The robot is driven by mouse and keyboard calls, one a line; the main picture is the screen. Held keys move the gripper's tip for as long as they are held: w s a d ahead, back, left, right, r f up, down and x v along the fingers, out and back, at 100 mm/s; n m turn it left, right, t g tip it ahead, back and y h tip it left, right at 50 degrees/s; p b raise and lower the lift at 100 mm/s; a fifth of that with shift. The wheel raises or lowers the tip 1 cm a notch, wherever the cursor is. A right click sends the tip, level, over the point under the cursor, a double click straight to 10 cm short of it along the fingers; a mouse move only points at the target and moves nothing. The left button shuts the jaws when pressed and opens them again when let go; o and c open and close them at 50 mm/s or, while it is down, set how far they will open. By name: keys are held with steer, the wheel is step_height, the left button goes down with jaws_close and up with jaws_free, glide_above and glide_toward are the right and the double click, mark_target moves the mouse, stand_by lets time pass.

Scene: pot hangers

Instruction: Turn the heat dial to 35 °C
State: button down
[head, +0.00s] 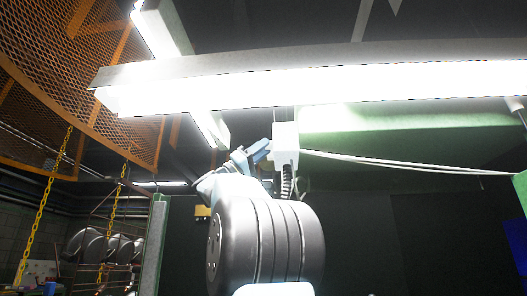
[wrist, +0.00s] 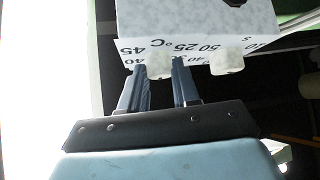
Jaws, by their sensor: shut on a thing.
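A white control box (wrist: 200,22) with printed numbers and a °C mark fills the top of the wrist view. A pale dial (wrist: 158,66) on its lower edge sits between the blue fingers of my gripper (wrist: 159,73), which is shut on it. The numbers 45 and 40 are printed left of this dial, but its setting is unclear. A second pale knob (wrist: 226,61) is to the right, clear of the fingers. In the head view the box (head: 286,145) hangs under the lamp, with my blue gripper (head: 252,153) against its left side.
A long bright lamp (head: 310,82) crosses above. White cables (head: 400,164) run right from the box. An orange mesh frame (head: 85,75) and yellow chains (head: 112,225) are at the left. A rack with metal pots (head: 88,245) stands behind at lower left.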

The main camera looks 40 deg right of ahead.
steer(key=c, duration=0.8)
jaws_free()
steer(key=shift+w+f, duration=0.1)
steer(key=v, duration=1.3)
steer(key=shift+w+a+f, duration=0.15)
steer(key=shift+w+f, duration=0.1)
steer(key=shift+f, duration=0.1)
